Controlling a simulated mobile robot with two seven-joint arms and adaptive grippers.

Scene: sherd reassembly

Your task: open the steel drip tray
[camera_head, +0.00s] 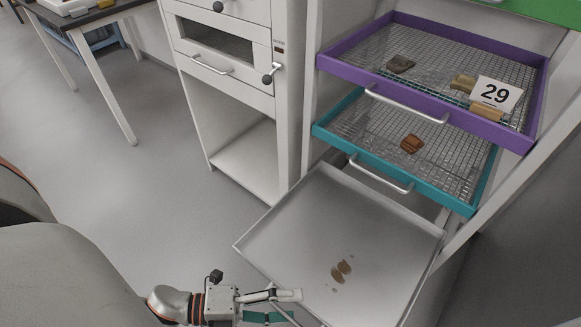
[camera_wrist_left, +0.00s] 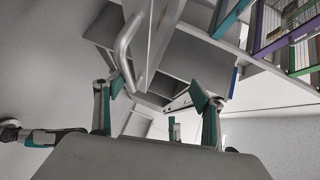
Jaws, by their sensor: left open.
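The steel drip tray (camera_head: 300,235) is pulled well out of the rack, below the teal tray. Some brown sherds (camera_head: 341,271) lie on its bare metal floor. My left gripper (camera_head: 284,306) is at the tray's front left edge, low in the head view, with its jaws open. In the left wrist view, the open fingers (camera_wrist_left: 157,95) stand wide apart, and a curved grey bar handle (camera_wrist_left: 128,45) shows close to the left fingertip. I cannot tell whether they touch. Nothing is held. My right gripper is in neither view.
Above are a teal mesh tray (camera_head: 385,185) with a sherd and a purple mesh tray (camera_head: 440,113) with sherds and a card marked 29 (camera_head: 495,93). A white cabinet (camera_head: 235,100) stands left of the rack. The floor (camera_head: 130,190) left of the tray is clear.

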